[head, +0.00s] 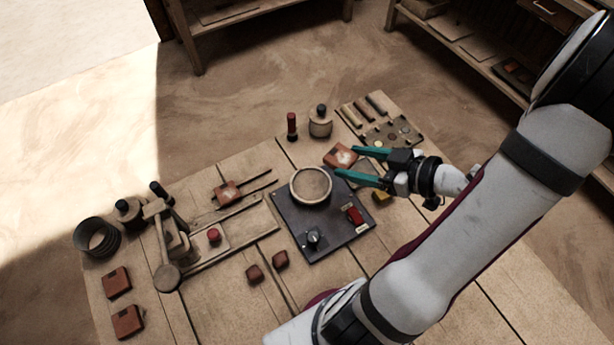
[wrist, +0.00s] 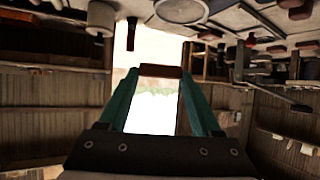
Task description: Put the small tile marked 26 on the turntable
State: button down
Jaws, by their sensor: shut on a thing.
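My gripper (head: 346,161) has teal fingers and is shut on a small reddish-brown tile (head: 338,154) with a pale patch; any number on it is too small to read. The wrist view shows the tile (wrist: 161,71) edge-on between the fingertips. The turntable (head: 311,203), a round disc with a pale rim, sits on a dark control box with a knob and a red switch. The held tile is above and to the right of the turntable in the head view, apart from it. The turntable also appears at the top of the wrist view (wrist: 181,11).
A lever press (head: 165,235) stands left of the turntable. Another tile (head: 227,191) lies by metal rods. Two brown tiles (head: 117,282) lie at the left edge. Two dark red blocks (head: 267,266) lie in front. A palette tray (head: 393,132) is behind my gripper.

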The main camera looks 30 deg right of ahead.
jog(key=s+d, duration=0.2)
jog(key=s, duration=0.3)
send_near(306, 183)
jog(key=w, duration=0.1)
jog(key=w+a+r, duration=0.1)
jog(key=w+r, duration=0.1)
jog(key=shift+w+a, duration=0.25)
notch_tip(306, 183, down, 4)
jog(key=shift+w+f, duration=0.1)
jog(key=shift+w, duration=0.1)
jog(key=shift+f, duration=0.1)
